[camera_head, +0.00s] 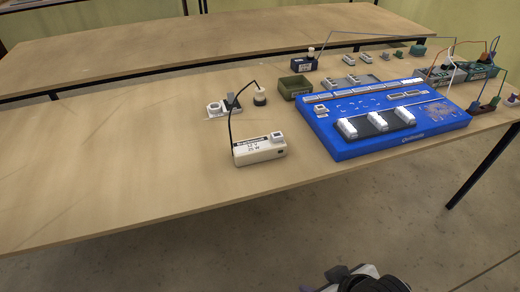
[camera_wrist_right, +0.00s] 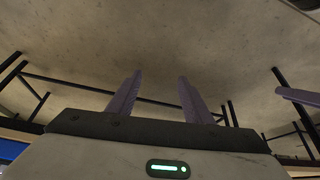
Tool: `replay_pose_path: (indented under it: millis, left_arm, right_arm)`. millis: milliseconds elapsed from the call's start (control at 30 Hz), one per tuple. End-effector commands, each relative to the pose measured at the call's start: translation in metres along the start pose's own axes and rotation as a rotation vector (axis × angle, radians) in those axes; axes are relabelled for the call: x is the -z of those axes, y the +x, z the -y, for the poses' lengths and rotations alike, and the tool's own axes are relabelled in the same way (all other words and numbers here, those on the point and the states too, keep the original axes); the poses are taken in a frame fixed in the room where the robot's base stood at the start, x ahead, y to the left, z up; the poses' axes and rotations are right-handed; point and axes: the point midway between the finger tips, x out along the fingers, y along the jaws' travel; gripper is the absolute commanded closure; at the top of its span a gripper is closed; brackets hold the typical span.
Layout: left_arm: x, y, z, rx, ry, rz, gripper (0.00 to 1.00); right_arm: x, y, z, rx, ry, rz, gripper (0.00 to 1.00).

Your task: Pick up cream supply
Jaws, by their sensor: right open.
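The cream supply (camera_head: 260,150) is a small box with a dark label and printed text on its front, lying on the wooden table near the front edge. A grey-white piece sits on its top right, and a black cable rises from its left end. My right gripper (camera_wrist_right: 160,76) is open in the right wrist view, with two purple fingers apart and nothing between them. It points at bare floor and table legs, away from the supply. A dark part of my right arm (camera_head: 372,282) shows at the bottom of the head view, below the table.
A blue board (camera_head: 385,118) with white blocks stands right of the supply. Cables arch over the right side. The table's left half is clear.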

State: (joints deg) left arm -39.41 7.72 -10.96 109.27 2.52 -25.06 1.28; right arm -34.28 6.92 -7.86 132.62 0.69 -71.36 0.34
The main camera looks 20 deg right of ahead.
Motion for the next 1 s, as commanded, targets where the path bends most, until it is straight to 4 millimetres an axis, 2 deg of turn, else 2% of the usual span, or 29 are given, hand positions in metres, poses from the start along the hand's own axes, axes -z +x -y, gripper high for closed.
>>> replay_pose_path:
  millis: [100, 167, 300, 467, 700, 833, 1000]
  left_arm:
    - [0.001, -0.001, 0.000, 0.000, 0.000, 0.000, 0.69]
    - [0.001, -0.001, 0.000, 0.001, 0.000, 0.000, 0.69]
    - [0.001, -0.001, 0.000, 0.001, 0.000, -0.001, 0.69]
    - [0.002, -0.001, 0.001, 0.001, 0.000, -0.002, 0.69]
    - [0.002, -0.001, 0.001, 0.001, 0.000, -0.003, 0.69]
    - [0.002, -0.001, 0.001, 0.001, 0.000, -0.004, 0.69]
    - [0.002, -0.001, 0.001, 0.001, 0.000, -0.005, 0.69]
  right_arm:
    - [0.028, -0.020, -0.011, -0.026, 0.012, -0.019, 0.54]
    - [0.049, -0.020, -0.017, -0.038, 0.022, -0.066, 0.54]
    - [0.107, -0.014, -0.029, -0.057, 0.043, -0.227, 0.54]
    - [0.169, -0.012, -0.039, -0.073, 0.064, -0.414, 0.54]
    - [0.255, -0.023, -0.054, -0.097, 0.091, -0.691, 0.54]
    - [0.284, -0.031, -0.060, -0.106, 0.101, -0.788, 0.54]
    - [0.307, -0.018, -0.064, -0.108, 0.102, -0.814, 0.54]
